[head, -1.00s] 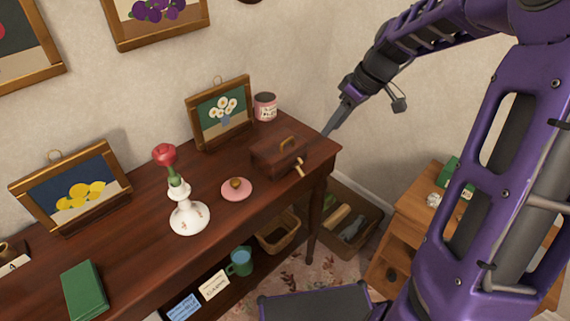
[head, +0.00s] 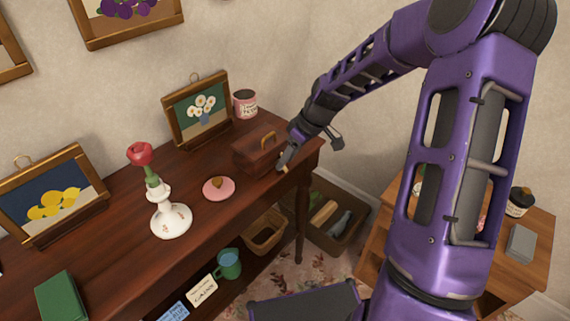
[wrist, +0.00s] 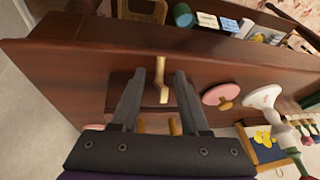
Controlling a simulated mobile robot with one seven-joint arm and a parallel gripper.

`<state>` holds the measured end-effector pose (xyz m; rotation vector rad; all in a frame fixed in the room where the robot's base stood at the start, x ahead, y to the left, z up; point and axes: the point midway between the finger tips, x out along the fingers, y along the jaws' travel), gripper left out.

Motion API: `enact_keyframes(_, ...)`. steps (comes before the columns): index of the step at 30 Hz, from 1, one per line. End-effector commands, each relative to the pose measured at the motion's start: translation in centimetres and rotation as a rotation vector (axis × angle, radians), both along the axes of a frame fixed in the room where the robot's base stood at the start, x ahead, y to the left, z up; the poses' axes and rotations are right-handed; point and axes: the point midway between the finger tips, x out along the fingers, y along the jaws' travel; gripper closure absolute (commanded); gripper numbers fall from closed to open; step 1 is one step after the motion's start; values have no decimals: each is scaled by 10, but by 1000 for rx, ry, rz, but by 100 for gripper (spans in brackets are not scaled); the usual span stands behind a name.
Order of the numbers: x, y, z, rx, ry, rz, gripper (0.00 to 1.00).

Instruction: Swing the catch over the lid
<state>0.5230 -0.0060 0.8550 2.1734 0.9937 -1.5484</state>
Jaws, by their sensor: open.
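My gripper (head: 284,168) is at the catch's side of the box, pointing down. In the wrist view its open fingers (wrist: 160,76) lie on either side of the catch, with a gap to each. I cannot tell whether the fingertips are level with it in depth.
A framed flower picture (head: 197,111) and a pink-labelled jar (head: 245,104) stand behind. The table front between saucer and box is clear.

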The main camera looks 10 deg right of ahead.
Motion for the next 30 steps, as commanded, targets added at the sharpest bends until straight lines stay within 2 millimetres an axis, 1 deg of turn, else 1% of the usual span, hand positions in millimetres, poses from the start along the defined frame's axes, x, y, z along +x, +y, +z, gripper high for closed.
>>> enact_keyframes(1,1,2,-7,1,1,0,55)
enact_keyframes(4,2,4,-13,0,1,-1,55)
enact_keyframes(14,3,6,-15,-1,-1,-2,55)
enact_keyframes(17,3,5,-15,-1,0,-1,71)
enact_keyframes(21,3,5,-15,-1,-1,-2,97)
enact_keyframes(22,3,5,-15,-1,-1,-2,100)
enact_keyframes(30,4,4,-14,-3,-2,-4,100)
